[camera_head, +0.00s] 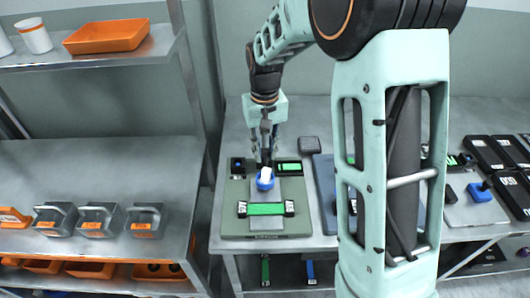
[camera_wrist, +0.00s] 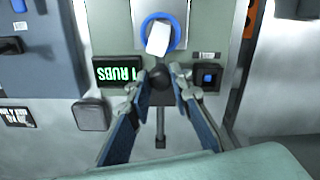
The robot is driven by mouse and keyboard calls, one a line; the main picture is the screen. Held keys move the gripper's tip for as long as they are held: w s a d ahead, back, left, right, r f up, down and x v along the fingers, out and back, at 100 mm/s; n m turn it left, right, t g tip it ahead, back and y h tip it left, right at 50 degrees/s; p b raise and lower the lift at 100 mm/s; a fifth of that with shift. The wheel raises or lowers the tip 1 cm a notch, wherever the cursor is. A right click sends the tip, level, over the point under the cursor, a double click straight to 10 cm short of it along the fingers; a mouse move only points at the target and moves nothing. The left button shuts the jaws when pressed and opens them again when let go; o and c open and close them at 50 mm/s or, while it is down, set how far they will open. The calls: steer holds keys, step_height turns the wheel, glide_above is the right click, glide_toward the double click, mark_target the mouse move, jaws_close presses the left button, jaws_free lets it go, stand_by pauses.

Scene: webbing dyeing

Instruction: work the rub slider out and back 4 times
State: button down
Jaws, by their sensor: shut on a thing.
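The rub tester has a grey-green base (camera_head: 235,190) on the bench. My gripper (camera_head: 265,160) reaches down over its far half. The ring lies over a grey strip (camera_head: 290,190), which a green bar clamp (camera_head: 265,209) crosses nearer the front. A display (camera_wrist: 119,72) beside the knob appears to read "1 RUBS" in green.
A small black box with a blue button (camera_wrist: 207,78) is on the tester's other side. A small grey block (camera_head: 309,144) stands behind it. My arm hides part of the blue-grey device (camera_head: 324,180) to the right. Grey clamps (camera_head: 97,219) stand on the left bench.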

steer(key=c, duration=1.7)
jaws_free()
steer(key=shift+w, duration=0.35)
steer(key=shift+c, duration=0.2)
steer(key=shift+s, duration=0.1)
step_height(320, 180, up, 12)
